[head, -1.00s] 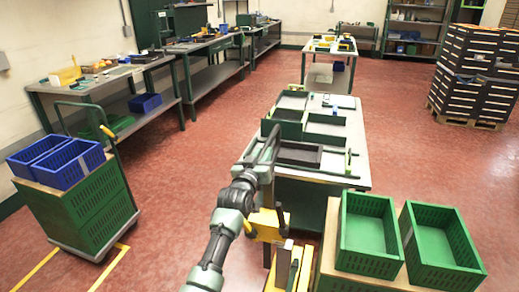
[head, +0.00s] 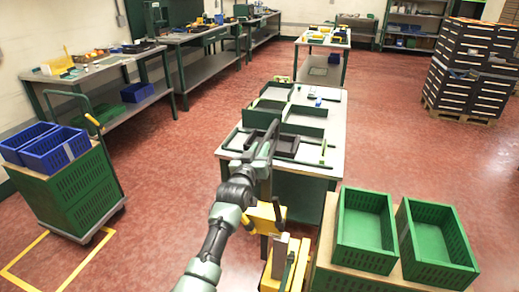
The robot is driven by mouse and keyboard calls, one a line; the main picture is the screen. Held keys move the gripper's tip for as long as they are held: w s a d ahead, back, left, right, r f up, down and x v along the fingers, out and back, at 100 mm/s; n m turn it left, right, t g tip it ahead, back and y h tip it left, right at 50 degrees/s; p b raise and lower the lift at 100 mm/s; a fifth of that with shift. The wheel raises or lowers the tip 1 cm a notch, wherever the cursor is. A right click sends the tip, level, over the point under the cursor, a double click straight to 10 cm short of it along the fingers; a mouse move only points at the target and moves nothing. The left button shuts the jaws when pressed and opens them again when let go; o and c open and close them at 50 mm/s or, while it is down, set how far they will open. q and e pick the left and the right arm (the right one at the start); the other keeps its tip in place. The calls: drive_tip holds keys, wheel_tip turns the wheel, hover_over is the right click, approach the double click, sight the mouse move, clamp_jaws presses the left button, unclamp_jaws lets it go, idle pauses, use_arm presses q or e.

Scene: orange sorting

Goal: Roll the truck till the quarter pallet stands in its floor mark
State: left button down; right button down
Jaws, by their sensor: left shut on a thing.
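My left gripper (head: 264,156) is shut on the dark handle of the yellow truck (head: 267,216), and the arm covers part of the grip. The truck's yellow body shows at the bottom middle. Beside it, at the bottom right, is a wood-topped load with two open green crates (head: 365,232) on top. The quarter pallet under this load is hidden. The yellow floor mark (head: 27,245) is an outline at the bottom left, partly cut off by the frame; the part in view is empty apart from a trolley at its far edge. My right gripper is not in view.
A trolley (head: 75,190) with green sides and blue bins stands at the left, its near corner by the mark's far edge. A bench (head: 232,148) with trays stands close ahead. Dark stacked crates (head: 470,70) are at the far right. Red floor is clear between trolley and bench.

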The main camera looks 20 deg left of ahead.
use_arm(q)
drive_tip(key=shift+d+f, duration=0.1)
drive_tip(key=shift+d, duration=0.15)
drive_tip(key=c, duration=1.3)
unclamp_jaws()
drive_tip(key=shift+d, duration=0.25)
drive_tip(key=shift+s+a, duration=0.1)
drive_tip(key=shift+a, duration=0.15)
drive_tip(key=s, duration=0.7)
drive_tip(key=shift+s, duration=0.3)
